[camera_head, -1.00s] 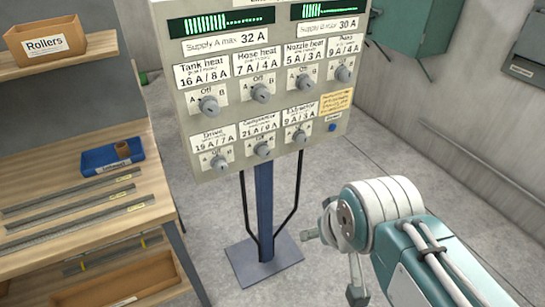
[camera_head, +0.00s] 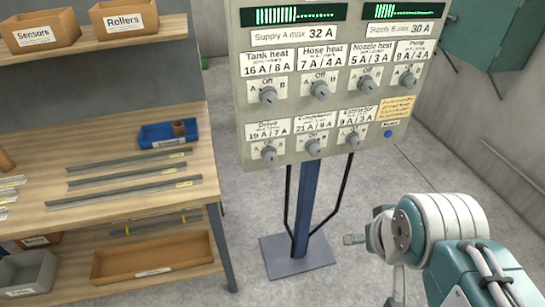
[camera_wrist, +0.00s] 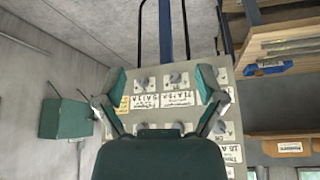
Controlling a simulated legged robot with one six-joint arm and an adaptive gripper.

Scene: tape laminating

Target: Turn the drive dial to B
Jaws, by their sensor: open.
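The grey control panel (camera_head: 330,95) stands on a blue post. Its drive dial (camera_head: 268,153) is a small grey knob at the left of the lower row, with A on its left. I cannot tell which mark its pointer faces. In the wrist view the panel appears upside down, and the drive dial (camera_wrist: 222,75) shows near the right finger. My gripper (camera_wrist: 160,88) is open and empty, its two green fingers spread before the panel. It appears apart from the dials. In the head view my arm is at lower right, below and right of the panel.
Other dials, such as the compressor dial (camera_head: 313,147) and extractor dial (camera_head: 352,139), sit close beside it. A wooden workbench (camera_head: 110,205) with metal strips and a blue tray (camera_head: 165,135) stands left. A green cabinet (camera_head: 490,35) hangs at upper right. Floor before the panel is clear.

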